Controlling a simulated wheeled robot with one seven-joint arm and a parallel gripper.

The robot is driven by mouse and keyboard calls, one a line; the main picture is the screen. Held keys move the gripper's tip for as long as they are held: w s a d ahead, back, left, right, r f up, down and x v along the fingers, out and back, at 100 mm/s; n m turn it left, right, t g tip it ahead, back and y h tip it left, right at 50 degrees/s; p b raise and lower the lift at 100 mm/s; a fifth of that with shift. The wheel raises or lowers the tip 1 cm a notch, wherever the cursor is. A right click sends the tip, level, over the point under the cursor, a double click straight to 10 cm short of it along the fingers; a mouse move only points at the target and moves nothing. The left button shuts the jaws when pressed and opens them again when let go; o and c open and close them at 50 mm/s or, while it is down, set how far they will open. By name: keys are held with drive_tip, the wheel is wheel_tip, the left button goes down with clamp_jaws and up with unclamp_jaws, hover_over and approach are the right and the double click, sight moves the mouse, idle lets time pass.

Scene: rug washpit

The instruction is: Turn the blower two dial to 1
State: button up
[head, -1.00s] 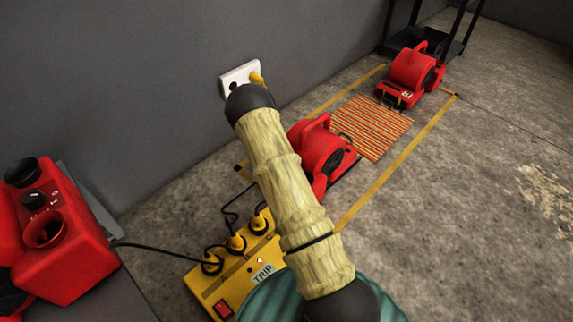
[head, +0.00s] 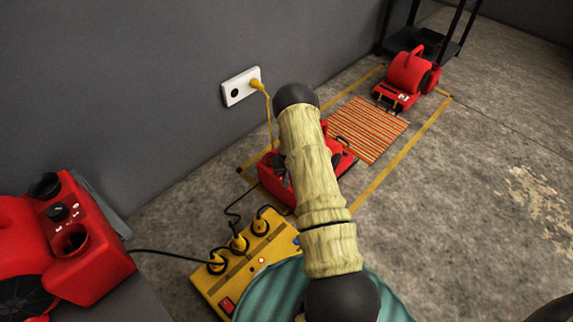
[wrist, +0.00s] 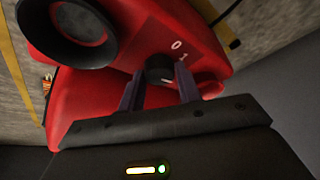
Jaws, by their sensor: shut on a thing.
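In the wrist view my gripper (wrist: 158,88) is shut on a black dial (wrist: 160,68), with one dark finger on each side of it. The dial sits on the face of a red blower (wrist: 100,84), beside white marks 0 and 1. A pale line shows on the dial, but I cannot tell which mark it points at. In the head view a red blower (head: 272,172) stands on the floor near the wall, partly covered by my arm. My gripper and the dial are hidden there. I cannot read a number on this blower.
A yellow power box (head: 228,282) with several plugs stands in front. A red blower (head: 95,258) is at the left, another (head: 404,80) beyond the striped rug (head: 368,130). A wall socket (head: 241,87) and black rack (head: 428,42) stand behind. Floor at right is open.

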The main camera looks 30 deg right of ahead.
drive_tip(key=n, duration=0.1)
drive_tip(key=n+y+p, duration=0.1)
drive_tip(key=n, duration=0.1)
drive_tip(key=n+p, duration=0.1)
drive_tip(key=shift+d+n+y, duration=0.3)
drive_tip(key=shift+y, duration=0.1)
drive_tip(key=n+y, duration=0.1)
drive_tip(key=n, duration=0.3)
drive_tip(key=shift+y, duration=0.3)
drive_tip(key=o, duration=1)
drive_tip(key=p+v, duration=0.7)
drive_tip(key=v, duration=1)
drive_tip(key=shift+r+p, duration=0.2)
drive_tip(key=shift+p, duration=0.1)
